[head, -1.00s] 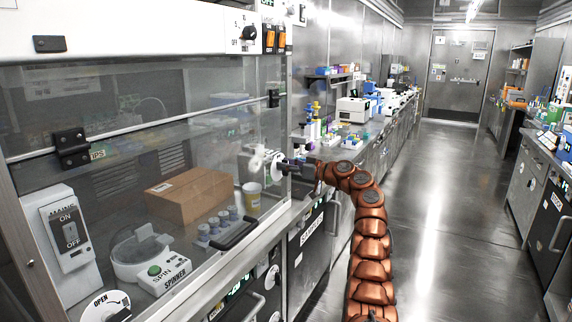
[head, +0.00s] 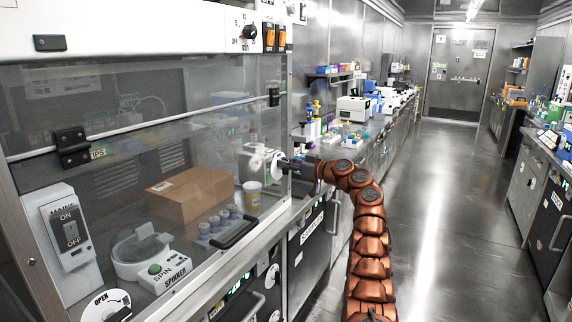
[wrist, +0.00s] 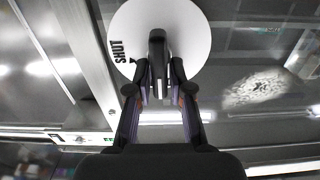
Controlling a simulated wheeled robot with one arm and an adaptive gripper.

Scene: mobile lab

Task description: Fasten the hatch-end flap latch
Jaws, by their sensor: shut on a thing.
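A white latch disc (wrist: 198,38) marked SHUT fills the top middle of the wrist view. A dark lever (wrist: 157,46) stands at its centre. My gripper (wrist: 159,88) is shut on this lever, with one finger on each side, and the lever points roughly up and down in that view. The SHUT mark is left of the lever. In the head view my gripper (head: 290,164) reaches left to the white disc (head: 257,161) at the right end of the clear-fronted cabinet. The lever's angle is too small to tell there.
The cabinet's clear front (head: 120,140) is on the left, with a cardboard box (head: 190,194), a spinner (head: 145,255) and a yellow cup (head: 252,194) behind it. Another white disc (head: 104,302), marked OPEN, is at the lower left. The aisle floor (head: 440,220) is clear.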

